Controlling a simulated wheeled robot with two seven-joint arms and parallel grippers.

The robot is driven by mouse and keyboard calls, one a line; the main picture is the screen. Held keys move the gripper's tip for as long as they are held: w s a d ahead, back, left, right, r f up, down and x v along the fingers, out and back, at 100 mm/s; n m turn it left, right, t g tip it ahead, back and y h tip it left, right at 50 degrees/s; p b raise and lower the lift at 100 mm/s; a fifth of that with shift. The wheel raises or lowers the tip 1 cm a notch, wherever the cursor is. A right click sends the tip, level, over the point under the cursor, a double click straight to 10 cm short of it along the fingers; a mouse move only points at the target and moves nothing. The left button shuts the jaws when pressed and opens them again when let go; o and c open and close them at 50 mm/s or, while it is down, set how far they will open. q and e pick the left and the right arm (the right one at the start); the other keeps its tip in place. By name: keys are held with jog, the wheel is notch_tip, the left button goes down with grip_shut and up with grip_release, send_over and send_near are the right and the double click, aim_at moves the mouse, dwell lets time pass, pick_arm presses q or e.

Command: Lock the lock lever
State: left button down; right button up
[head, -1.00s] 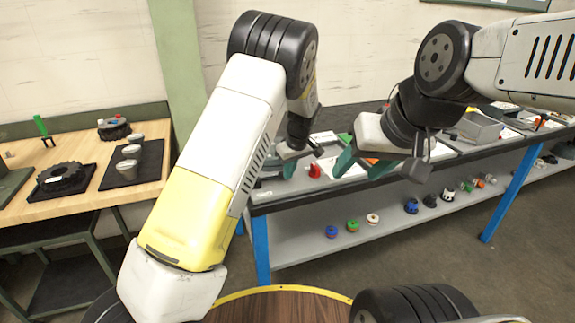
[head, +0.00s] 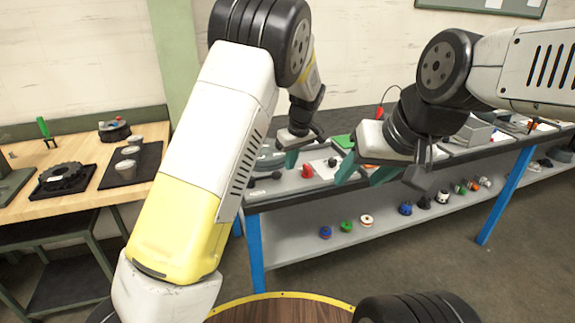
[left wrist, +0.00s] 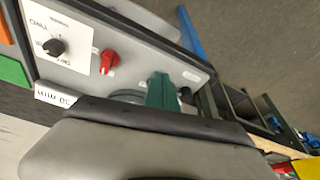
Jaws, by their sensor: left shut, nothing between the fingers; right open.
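A red lever-like knob (head: 306,171) stands on the grey bench top in the head view. It also shows in the left wrist view (left wrist: 109,61), beside a white plate (left wrist: 65,30) with a black knob (left wrist: 53,47). I cannot tell for sure that the red piece is the lock lever. My left gripper (head: 291,159) is shut and empty, close to the red knob's left in the head view. Its green fingertip (left wrist: 162,92) shows apart from the red knob in the left wrist view. My right gripper (head: 364,174) is open and empty, over the bench's front edge.
A dark knob (left wrist: 185,92) stands by the green fingertip in the left wrist view. The lower shelf (head: 290,247) holds several small coloured parts. A wooden table (head: 60,207) at the left carries a black gear (head: 60,175) and metal cups. The floor between is clear.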

pick_arm(q)
jog(key=v, duration=0.3)
jog(key=shift+s+r, duration=0.15)
jog(key=shift+r, duration=0.15)
jog(key=s+a+r+m+h, duration=0.3)
jog(key=s+a+r+h, duration=0.1)
jog(key=s+a+r, duration=1.05)
jog(key=s+a+m+t, duration=0.1)
jog(key=s+m, duration=0.1)
jog(key=s, duration=0.6)
jog(key=s+a+f+m+t, duration=0.1)
jog(key=s+a+m+t, duration=0.1)
jog(key=s, duration=0.7)
jog(key=shift+s+f, duration=0.2)
jog(key=shift+s, duration=0.05)
